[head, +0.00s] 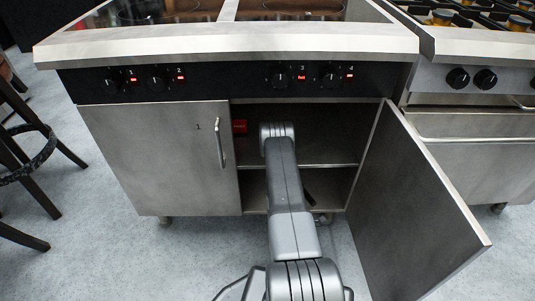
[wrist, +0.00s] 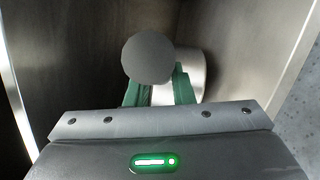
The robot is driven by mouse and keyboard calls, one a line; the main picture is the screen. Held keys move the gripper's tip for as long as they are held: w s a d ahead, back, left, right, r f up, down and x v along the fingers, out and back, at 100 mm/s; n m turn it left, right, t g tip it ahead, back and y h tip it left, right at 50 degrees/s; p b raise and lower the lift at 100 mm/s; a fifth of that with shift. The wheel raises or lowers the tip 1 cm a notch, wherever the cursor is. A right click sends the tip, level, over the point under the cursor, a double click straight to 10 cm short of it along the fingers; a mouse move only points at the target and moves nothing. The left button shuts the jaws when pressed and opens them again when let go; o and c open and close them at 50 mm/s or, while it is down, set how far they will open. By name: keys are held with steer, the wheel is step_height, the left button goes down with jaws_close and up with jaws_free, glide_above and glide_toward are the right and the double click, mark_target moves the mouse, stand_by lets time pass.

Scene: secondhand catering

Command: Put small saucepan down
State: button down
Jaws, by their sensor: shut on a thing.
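In the wrist view my gripper (wrist: 161,86) has two green fingers closed on the small saucepan (wrist: 191,75). A pale, rounded metal part of the pan shows behind and to the right of the fingers. A grey round disc (wrist: 148,58), perhaps the end of its handle, stands up in front of the fingers and hides part of the pan. In the head view my arm reaches into the open right side of the steel cabinet (head: 300,150). The gripper and pan are hidden there, so I cannot tell whether the pan touches a surface.
The right cabinet door (head: 415,210) stands wide open. The left door (head: 160,155) is shut. A shelf divides the open compartment, with a red object (head: 240,126) at its upper left. A hob tops the cabinet. Another cooker (head: 475,120) stands right, dark stools (head: 25,140) left.

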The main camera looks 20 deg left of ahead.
steer(key=w+f+b, duration=0.1)
steer(key=w+b, duration=0.1)
steer(key=w, duration=0.3)
steer(key=w+a+f+b, duration=0.1)
steer(key=w+b, duration=0.1)
steer(key=w, duration=0.4)
steer(key=w+f+b, duration=0.1)
steer(key=w+b, duration=0.1)
steer(key=w, duration=0.4)
steer(key=shift+a+f, duration=0.2)
steer(key=shift+f, duration=0.05)
steer(key=shift+r, duration=0.1)
steer(key=c, duration=1.3)
jaws_free()
steer(key=shift+f, duration=0.2)
steer(key=shift+o, duration=0.2)
steer(key=shift+r, duration=0.1)
steer(key=shift+s+r, duration=0.1)
steer(key=shift+s, duration=0.2)
steer(key=s+p, duration=0.1)
steer(key=s, duration=0.2)
steer(key=s+p, duration=0.1)
steer(key=s, duration=0.3)
steer(key=s+d+p, duration=0.1)
steer(key=s+p, duration=0.1)
steer(key=s, duration=0.2)
steer(key=shift+s, duration=0.2)
